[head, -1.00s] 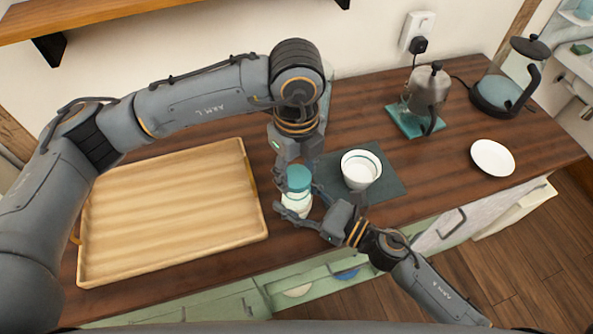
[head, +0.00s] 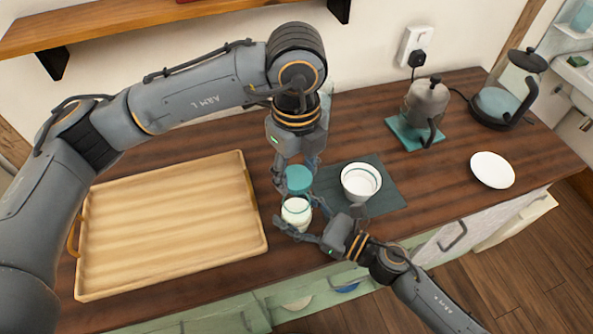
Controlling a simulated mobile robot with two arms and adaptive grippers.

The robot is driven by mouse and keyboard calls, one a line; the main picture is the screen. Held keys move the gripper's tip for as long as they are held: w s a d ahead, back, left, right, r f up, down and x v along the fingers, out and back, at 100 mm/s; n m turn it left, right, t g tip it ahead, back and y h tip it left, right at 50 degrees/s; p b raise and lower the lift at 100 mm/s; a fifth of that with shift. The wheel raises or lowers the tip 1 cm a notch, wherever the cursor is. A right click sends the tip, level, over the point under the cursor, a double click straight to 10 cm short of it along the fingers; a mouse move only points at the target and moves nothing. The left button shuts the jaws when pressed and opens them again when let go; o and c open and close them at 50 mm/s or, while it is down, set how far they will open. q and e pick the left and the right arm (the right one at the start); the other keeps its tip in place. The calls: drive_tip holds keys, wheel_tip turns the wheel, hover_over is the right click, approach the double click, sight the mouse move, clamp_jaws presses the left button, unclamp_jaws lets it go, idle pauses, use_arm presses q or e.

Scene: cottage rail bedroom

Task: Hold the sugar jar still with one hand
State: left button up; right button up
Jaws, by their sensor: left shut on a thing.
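The sugar jar (head: 296,213) is a small clear jar with white contents, upright on the counter just right of the wooden tray. Its open top shows. The teal lid (head: 299,179) is above and behind the jar's rim, apart from it. My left gripper (head: 297,174) points down from above and is shut on the lid. My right gripper (head: 302,222) reaches in from the lower right, with its fingers around the jar's body. I cannot tell whether both fingers press on the glass.
A wooden tray (head: 165,285) lies left. A white cup (head: 361,186) stands on a dark mat (head: 392,196) just right of the jar. A white plate (head: 492,170), a metal pot (head: 426,97) on a teal mat and a kettle (head: 497,103) are farther right. A wooden shelf (head: 120,22) hangs above.

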drive_tip(key=shift+o, duration=1.4)
